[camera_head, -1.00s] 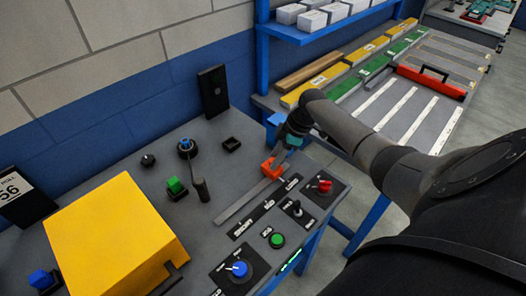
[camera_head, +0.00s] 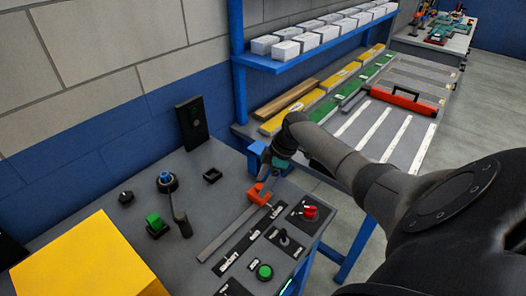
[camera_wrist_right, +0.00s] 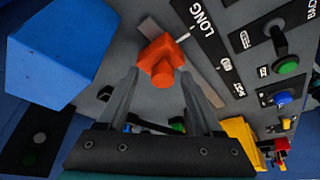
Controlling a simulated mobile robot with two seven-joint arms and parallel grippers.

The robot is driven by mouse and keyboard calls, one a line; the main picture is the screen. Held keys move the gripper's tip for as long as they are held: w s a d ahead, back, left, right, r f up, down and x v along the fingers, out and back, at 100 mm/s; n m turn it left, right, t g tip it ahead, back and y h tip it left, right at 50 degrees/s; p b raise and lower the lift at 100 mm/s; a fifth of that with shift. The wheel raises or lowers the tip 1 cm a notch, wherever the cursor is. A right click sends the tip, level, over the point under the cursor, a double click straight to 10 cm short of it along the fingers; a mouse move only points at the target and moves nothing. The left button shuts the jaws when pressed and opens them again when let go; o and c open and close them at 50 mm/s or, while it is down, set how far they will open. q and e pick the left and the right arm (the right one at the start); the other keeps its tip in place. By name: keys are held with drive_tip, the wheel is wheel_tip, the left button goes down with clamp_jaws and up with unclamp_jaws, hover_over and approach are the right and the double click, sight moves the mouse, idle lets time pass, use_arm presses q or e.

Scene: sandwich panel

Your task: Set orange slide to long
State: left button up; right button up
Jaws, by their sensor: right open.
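The orange slide (camera_head: 258,194) sits at the far end of its grey track (camera_head: 222,232) on the panel. In the right wrist view the orange slide (camera_wrist_right: 160,62) is beside the LONG label (camera_wrist_right: 203,22), with a short piece of track showing past it. My right gripper (camera_head: 266,180) is over the slide in the head view, its fingers partly hidden by the wrist. In the wrist view my right gripper (camera_wrist_right: 160,76) is open, with one fingertip on each side of the slide's knob; I cannot tell whether they touch it. My left gripper is not in view.
A red knob (camera_head: 310,212), a toggle (camera_head: 284,237) and a green button (camera_head: 265,271) lie right of the track. A dark lever (camera_head: 182,222), a green button block (camera_head: 156,224) and a yellow box (camera_head: 85,262) stand left. A blue block (camera_wrist_right: 60,50) is close by in the wrist view.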

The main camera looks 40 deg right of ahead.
drive_tip(key=p+v, duration=0.1)
drive_tip(key=v, duration=1.4)
drive_tip(key=shift+d, duration=0.1)
